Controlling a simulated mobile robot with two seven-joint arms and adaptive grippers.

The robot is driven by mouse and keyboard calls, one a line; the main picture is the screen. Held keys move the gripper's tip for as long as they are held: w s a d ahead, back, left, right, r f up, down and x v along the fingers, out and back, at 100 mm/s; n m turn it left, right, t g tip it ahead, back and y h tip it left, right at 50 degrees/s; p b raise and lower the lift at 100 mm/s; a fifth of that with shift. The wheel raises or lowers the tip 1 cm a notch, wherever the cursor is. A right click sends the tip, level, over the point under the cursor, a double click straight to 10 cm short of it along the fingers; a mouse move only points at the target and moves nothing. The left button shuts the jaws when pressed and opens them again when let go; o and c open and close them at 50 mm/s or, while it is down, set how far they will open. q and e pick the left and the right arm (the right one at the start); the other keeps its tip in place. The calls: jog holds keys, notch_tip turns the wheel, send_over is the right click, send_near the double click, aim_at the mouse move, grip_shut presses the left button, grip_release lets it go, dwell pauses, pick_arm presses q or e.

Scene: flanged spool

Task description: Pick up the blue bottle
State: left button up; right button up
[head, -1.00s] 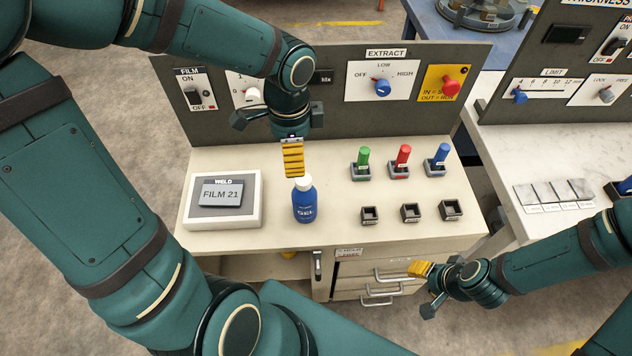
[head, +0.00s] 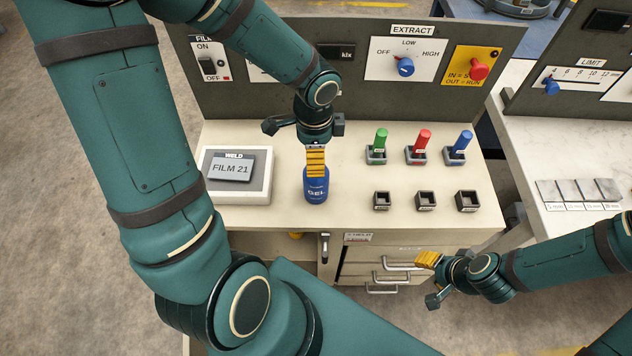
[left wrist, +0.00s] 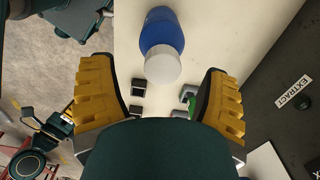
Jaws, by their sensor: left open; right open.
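The blue bottle (head: 316,190) stands upright on the bench top, right of the film display. Its white cap is hidden behind my left gripper in the head view but shows in the left wrist view, where the bottle (left wrist: 160,32) sits between and beyond the fingertips. My left gripper (head: 316,160) points down over the bottle's top and is open, with its yellow fingers (left wrist: 160,95) spread to either side of the cap. No contact is visible. My right gripper (head: 432,278) is open and empty in front of the drawers, below the bench top.
A white-framed film display (head: 233,174) lies left of the bottle. Green (head: 378,144), red (head: 421,145) and blue (head: 460,145) sticks stand in holders at the right, with empty square holders (head: 424,200) in front. A grey control panel (head: 354,85) rises behind.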

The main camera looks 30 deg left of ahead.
aim_at(316, 180)
pick_arm(q)
jog(key=f, duration=0.3)
jog(key=shift+w+f+b, duration=0.15)
jog(key=shift+w+b, duration=0.05)
jog(key=shift+b, duration=0.15)
grip_shut()
